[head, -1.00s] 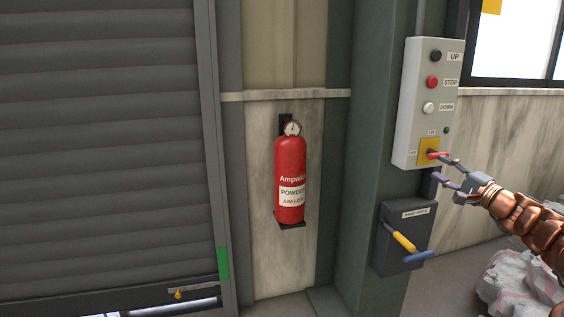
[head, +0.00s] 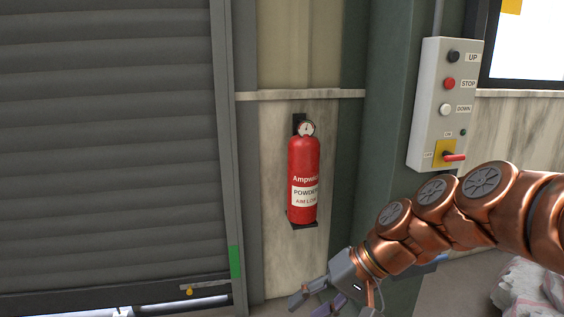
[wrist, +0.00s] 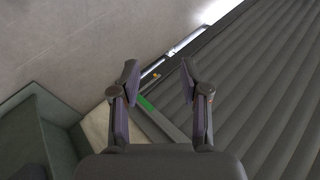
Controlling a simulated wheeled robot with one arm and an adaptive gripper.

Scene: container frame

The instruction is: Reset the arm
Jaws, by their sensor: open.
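My gripper (head: 312,305) is at the bottom middle of the head view, low in front of the wall below the fire extinguisher. Between and beyond the fingers are the floor and the foot of the roller shutter.
The grey roller shutter (head: 110,150) fills the left. A red fire extinguisher (head: 303,180) hangs on the wall. A control box (head: 446,105) with UP, STOP and DOWN buttons and a red switch handle (head: 454,158) is on the green post. White sacks (head: 525,285) lie at lower right.

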